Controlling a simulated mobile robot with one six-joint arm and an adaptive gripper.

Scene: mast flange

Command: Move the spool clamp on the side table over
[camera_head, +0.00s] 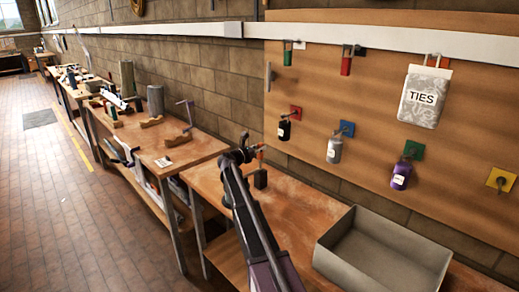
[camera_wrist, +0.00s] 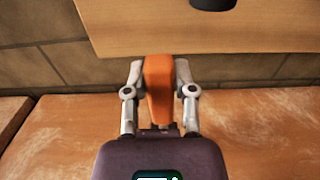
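My gripper (camera_wrist: 159,75) has its two fingers against the sides of an orange piece (camera_wrist: 159,95), which stands upright between them. In the head view the orange piece (camera_head: 261,152) shows small at the end of my arm, above the near bench (camera_head: 290,205). I cannot tell whether it is part of the spool clamp. On the side table (camera_head: 205,150) to the left, an upright grey-purple clamp-like tool (camera_head: 187,116) stands by a wooden block (camera_head: 180,139). Another wooden block (camera_head: 151,122) lies behind it. My gripper is to the right of these, apart from them.
A grey open tray (camera_head: 385,250) sits on the near bench at right. A small black block (camera_head: 260,178) stands under my gripper. A wooden board (camera_head: 330,100) with hanging padlocks and a TIES pouch (camera_head: 425,96) rises behind. A gap separates the benches.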

